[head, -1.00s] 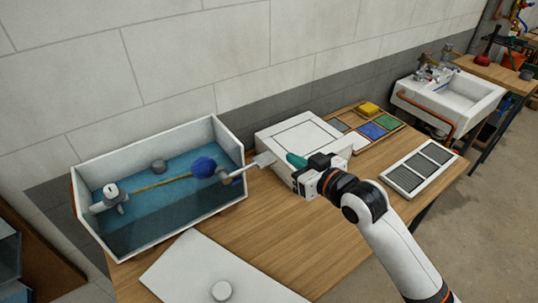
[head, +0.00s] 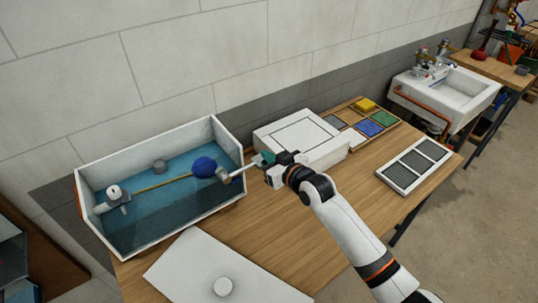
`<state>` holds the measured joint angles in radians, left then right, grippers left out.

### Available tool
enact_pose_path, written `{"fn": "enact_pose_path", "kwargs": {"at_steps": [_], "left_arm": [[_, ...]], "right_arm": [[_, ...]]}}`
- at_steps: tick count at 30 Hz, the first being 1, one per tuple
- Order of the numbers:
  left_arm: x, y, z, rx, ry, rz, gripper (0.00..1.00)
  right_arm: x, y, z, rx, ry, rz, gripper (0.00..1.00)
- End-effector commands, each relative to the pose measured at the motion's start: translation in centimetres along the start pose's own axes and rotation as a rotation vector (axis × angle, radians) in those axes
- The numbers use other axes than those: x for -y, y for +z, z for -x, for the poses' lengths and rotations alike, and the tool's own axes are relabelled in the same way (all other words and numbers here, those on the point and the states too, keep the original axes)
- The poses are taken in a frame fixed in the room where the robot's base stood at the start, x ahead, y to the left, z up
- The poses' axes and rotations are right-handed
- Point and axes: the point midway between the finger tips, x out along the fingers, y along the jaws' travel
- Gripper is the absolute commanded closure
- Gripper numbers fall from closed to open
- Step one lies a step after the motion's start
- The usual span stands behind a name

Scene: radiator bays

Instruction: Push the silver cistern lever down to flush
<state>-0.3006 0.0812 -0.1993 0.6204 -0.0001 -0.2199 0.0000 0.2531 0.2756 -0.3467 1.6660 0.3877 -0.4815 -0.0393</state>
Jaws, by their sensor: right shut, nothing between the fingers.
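The open white cistern (head: 228,205) stands on the bench at the left, with blue water, a blue float ball (head: 203,167) and a brass-coloured rod inside. The silver lever (head: 243,169) sticks out through its right wall and slopes slightly up to the right. My right gripper (head: 264,158) is shut and empty, its teal fingertips at the lever's outer end. The gripper partly hides that end, and I cannot tell whether they touch. My left gripper is not in view.
A white lid (head: 195,265) with a round knob lies in front of the cistern. A white box (head: 325,152) stands just behind my right gripper. A tray of coloured pads (head: 370,128), a grey-panelled frame (head: 418,165) and a sink (head: 445,105) are further right.

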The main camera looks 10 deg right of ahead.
Motion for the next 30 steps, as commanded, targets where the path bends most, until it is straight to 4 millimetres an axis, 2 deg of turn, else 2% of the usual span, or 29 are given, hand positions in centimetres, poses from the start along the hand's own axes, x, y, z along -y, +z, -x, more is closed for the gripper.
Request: {"fn": "enact_pose_path", "kwargs": {"at_steps": [14,30], "left_arm": [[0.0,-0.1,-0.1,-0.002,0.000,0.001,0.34],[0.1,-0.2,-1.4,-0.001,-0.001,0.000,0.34]], "right_arm": [[0.0,-0.4,-0.1,0.000,0.003,-0.009,1.00],[0.2,-2.2,-0.5,-0.002,0.034,-0.131,1.00]]}}
